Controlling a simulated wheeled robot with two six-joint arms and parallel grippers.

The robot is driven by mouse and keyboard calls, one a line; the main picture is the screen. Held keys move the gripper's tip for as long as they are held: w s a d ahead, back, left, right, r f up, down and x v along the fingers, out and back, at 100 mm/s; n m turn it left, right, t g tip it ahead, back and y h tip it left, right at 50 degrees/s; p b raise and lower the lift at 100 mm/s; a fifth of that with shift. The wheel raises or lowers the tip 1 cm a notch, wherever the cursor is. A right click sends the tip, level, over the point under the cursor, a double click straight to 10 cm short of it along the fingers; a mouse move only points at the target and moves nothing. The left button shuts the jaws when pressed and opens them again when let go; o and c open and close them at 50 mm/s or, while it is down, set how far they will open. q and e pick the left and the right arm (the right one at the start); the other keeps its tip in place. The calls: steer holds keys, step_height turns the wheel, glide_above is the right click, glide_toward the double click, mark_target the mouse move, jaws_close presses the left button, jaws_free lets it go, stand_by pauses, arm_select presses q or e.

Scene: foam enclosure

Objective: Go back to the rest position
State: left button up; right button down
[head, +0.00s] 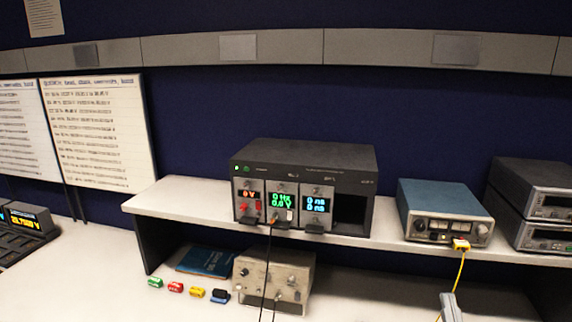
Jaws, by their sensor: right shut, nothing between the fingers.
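My right gripper (449,300) shows at the bottom edge, right of centre. Only its pale grey tip is in view, and it is shut and empty. It is below the front of the shelf (390,239). A yellow cable (460,270) hangs from a yellow plug (461,244) on the blue instrument (446,198) and passes close to the gripper's tip. I cannot tell whether they touch. My left gripper is not in view.
A black modular unit (305,153) with lit displays stands mid-shelf, black leads hanging down. Stacked grey instruments (540,190) are at right. Below are a beige box (272,275), a blue booklet (207,260) and several coloured connectors (176,287). The bench at lower left (85,285) is clear.

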steer(key=s+a+f+n+g+y, duration=0.1)
steer(key=s+a+f+g+y, duration=0.1)
steer(key=s+f+g, duration=0.45)
steer(key=s+a+f+n+g+y, duration=0.15)
steer(key=f+g, duration=0.25)
steer(key=f, duration=0.5)
steer(key=s+d+f+m+g+h, duration=0.2)
steer(key=s+f+g, duration=0.25)
steer(key=s, duration=0.45)
steer(key=s+d+f+m+g+h, duration=0.1)
steer(key=s+d+f+g+h, duration=0.1)
steer(key=s+f+g, duration=0.45)
step_height(320, 180, down, 29)
steer(key=s+d+b, duration=0.2)
steer(key=s+b, duration=0.1)
steer(key=b, duration=0.3)
steer(key=s+f+g+b, duration=0.1)
steer(key=s+f+b, duration=0.1)
steer(key=s+f, duration=0.5)
steer(key=s+a+f+y+b, duration=0.1)
steer(key=s+f+b, duration=0.1)
steer(key=s+f, duration=0.5)
step_height(320, 180, down, 5)
steer(key=shift+s+a+f+g, duration=0.1)
steer(key=shift+s+a+g, duration=0.15)
steer(key=shift+g, duration=0.1)
